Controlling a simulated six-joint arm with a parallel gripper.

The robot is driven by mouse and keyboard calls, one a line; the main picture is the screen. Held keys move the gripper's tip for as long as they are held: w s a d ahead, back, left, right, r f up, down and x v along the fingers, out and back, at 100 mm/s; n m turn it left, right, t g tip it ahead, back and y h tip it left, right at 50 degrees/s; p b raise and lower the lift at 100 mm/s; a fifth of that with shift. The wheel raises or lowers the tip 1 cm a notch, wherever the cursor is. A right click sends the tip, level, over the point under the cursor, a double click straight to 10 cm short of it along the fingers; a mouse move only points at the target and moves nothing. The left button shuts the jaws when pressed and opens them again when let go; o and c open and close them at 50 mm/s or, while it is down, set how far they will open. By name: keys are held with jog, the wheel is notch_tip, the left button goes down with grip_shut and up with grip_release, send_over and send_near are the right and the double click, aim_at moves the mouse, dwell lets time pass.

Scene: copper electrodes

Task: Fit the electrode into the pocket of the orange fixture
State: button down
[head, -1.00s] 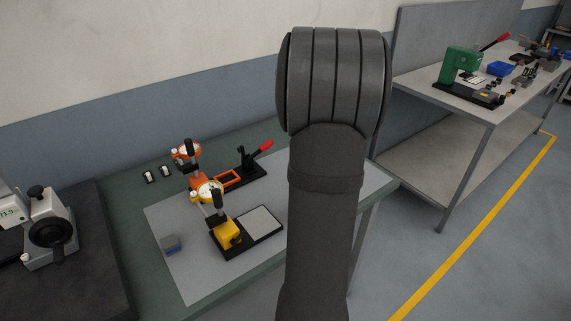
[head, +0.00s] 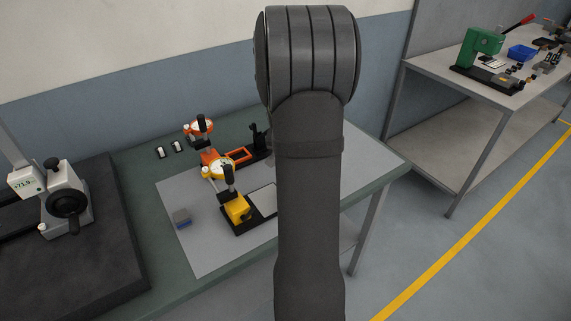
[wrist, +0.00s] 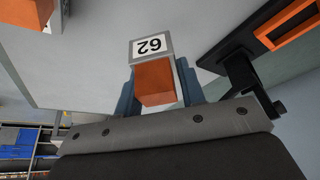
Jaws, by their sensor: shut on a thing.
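The electrode, a copper block (wrist: 154,82) on a grey holder with a white "62" label (wrist: 151,45), sits between the blue-grey fingers of my gripper (wrist: 158,88) in the wrist view. The gripper is shut on it. The orange fixture, an orange frame on a black base, lies on the bench in the head view (head: 238,156), partly behind my arm. An orange frame on a black base also shows at the upper right of the wrist view (wrist: 292,22), apart from the electrode. My arm hides the gripper and electrode in the head view.
A yellow fixture (head: 237,209) with a black base stands nearer on the grey mat (head: 205,255). Dial gauges (head: 221,168) on posts stand beside the fixtures. A small grey-blue block (head: 182,217) lies at left. An orange block (wrist: 22,12) shows at the wrist view's upper left.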

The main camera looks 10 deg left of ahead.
jog(key=shift+w+a+f, duration=0.2)
jog(key=shift+a+f, duration=0.15)
jog(key=shift+a, duration=0.2)
jog(key=shift+f, duration=1.95)
jog(key=c, duration=0.9)
grip_release()
jog(key=shift+f, duration=0.2)
jog(key=shift+r, duration=0.1)
jog(key=v, duration=1.1)
jog(key=shift+s+r, duration=0.2)
jog(key=shift+r, duration=0.1)
jog(key=o, duration=0.4)
jog(key=shift+s+r, duration=0.1)
jog(key=shift+r, duration=0.15)
